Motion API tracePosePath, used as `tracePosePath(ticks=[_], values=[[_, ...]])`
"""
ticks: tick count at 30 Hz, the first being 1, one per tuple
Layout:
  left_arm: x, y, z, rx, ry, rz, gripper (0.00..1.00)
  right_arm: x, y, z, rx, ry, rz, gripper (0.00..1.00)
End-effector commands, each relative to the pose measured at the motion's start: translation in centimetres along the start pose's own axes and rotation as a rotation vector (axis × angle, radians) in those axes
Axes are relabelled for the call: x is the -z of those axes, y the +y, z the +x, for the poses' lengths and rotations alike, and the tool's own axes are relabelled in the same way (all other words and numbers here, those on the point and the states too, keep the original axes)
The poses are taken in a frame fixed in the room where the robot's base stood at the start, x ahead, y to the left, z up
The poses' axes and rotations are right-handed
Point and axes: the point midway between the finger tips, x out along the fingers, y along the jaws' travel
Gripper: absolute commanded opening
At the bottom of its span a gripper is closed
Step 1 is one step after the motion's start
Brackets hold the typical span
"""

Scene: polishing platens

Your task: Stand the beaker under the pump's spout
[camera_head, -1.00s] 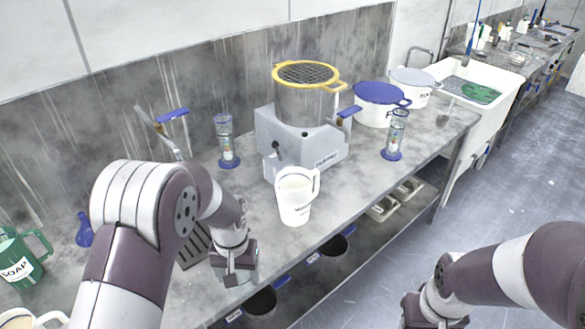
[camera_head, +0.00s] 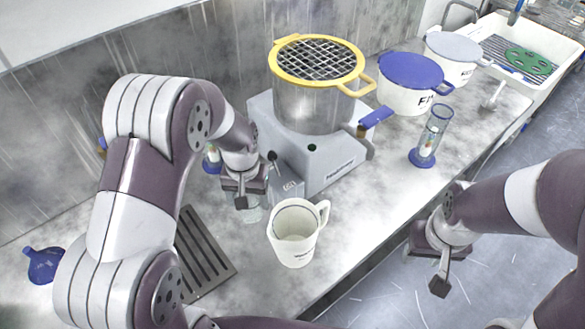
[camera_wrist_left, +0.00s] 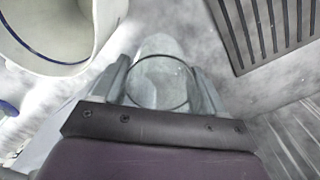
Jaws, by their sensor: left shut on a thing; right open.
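My left gripper (camera_head: 246,192) is shut on a clear glass beaker (camera_head: 252,211), which also shows between the fingers in the left wrist view (camera_wrist_left: 160,72). The beaker looks upright, left of the white jug; I cannot tell whether its base touches the bench. The grey machine (camera_head: 325,165) that appears to be the pump stands right behind it, with a steel pot on top. A small black-knobbed part (camera_head: 272,157) sticks out at its left front; the spout is not clearly visible. My right gripper (camera_head: 439,268) is open and empty, off the bench's front edge.
A white jug (camera_head: 293,250) stands close to the right of the beaker, in front of the machine. A slotted drain plate (camera_head: 205,255) lies to the left. Glass cylinders stand on both sides of the machine; lidded white tubs (camera_head: 405,98) are behind right.

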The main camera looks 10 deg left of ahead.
Motion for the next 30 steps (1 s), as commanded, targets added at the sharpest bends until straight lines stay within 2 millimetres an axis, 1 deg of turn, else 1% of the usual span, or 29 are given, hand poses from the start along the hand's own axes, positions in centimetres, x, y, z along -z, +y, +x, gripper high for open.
tracePosePath(ticks=[2, 6, 15, 17, 23, 26, 27, 29, 30], values=[[-0.1, 0.0, 1.2, 0.000, -0.006, 0.000, 0.41, 0.0, 0.0, -0.4, 0.000, 0.000, 0.000, 0.43], [-0.1, 0.0, 4.4, 0.000, -0.006, 0.000, 0.42, 0.1, 0.0, -0.9, 0.000, 0.000, 0.000, 0.43], [-0.1, 0.0, 9.5, 0.000, -0.003, 0.000, 0.42, 0.2, 0.0, -1.7, 0.000, 0.000, 0.000, 0.43], [-0.1, 0.0, 9.9, 0.000, -0.003, 0.000, 0.42, 0.2, 0.0, -1.7, 0.000, 0.000, 0.000, 0.43], [-0.1, 0.0, 9.9, 0.000, -0.002, 0.000, 0.42, 0.2, 0.0, -1.6, 0.000, 0.000, 0.000, 0.43], [-0.1, 0.0, 10.3, 0.000, -0.002, 0.000, 0.41, 0.2, 0.0, -1.3, 0.000, 0.000, 0.000, 0.43], [-0.1, 0.0, 10.3, 0.000, -0.002, 0.000, 0.75, 0.2, 0.0, -1.3, 0.000, 0.000, 0.000, 0.43], [-0.1, 0.0, 10.2, 0.000, -0.001, 0.000, 0.95, 0.2, 0.0, -1.4, 0.000, 0.000, 0.000, 0.43], [-0.1, 0.0, 10.2, 0.000, -0.002, 0.000, 0.97, 0.2, 0.0, -1.4, 0.000, 0.000, 0.000, 0.43]])
